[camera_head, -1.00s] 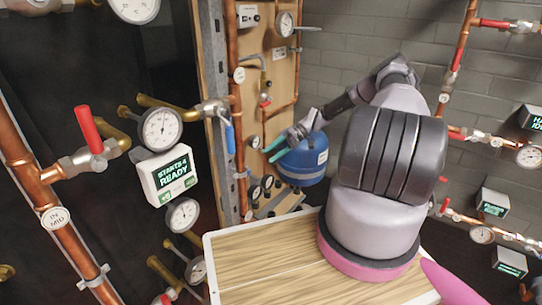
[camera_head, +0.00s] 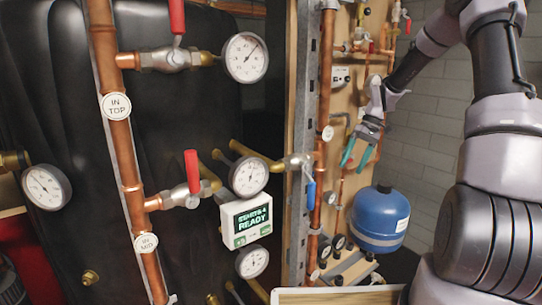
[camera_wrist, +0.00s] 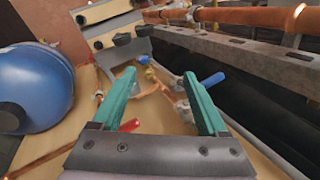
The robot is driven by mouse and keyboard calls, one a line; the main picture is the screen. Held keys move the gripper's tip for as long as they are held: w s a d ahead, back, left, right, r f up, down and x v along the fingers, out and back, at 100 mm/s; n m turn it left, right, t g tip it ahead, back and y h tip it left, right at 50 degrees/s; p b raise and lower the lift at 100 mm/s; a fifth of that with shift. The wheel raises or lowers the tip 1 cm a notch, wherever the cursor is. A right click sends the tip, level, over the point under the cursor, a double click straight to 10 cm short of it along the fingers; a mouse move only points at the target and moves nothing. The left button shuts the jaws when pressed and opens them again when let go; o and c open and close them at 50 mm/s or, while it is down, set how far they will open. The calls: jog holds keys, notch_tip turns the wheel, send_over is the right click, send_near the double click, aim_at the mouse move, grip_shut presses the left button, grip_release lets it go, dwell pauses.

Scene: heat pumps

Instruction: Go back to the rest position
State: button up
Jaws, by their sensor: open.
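My gripper (camera_head: 358,153) has two teal fingers and hangs in the air in front of the wooden pipe board, above the blue tank. The fingers are apart with nothing between them. In the wrist view my gripper (camera_wrist: 164,95) is also open and empty, with pipes and valves beyond the fingertips. My arm comes in from the right of the head view and bends down to the gripper.
A blue tank (camera_head: 378,219) stands below the gripper, and fills the left of the wrist view (camera_wrist: 32,88). A grey metal post (camera_head: 302,120) edges the board. Copper pipe (camera_head: 125,165), red-handled valves (camera_head: 191,172), gauges (camera_head: 245,57) and a display box (camera_head: 246,221) stand at left.

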jog(key=s+a+r+m+t+h, duration=0.2)
jog(key=s+r+m+t, duration=0.5)
jog(key=s+r, duration=1.7)
jog(key=s+t, duration=0.2)
jog(key=s, duration=0.1)
jog(key=shift+h, duration=0.3)
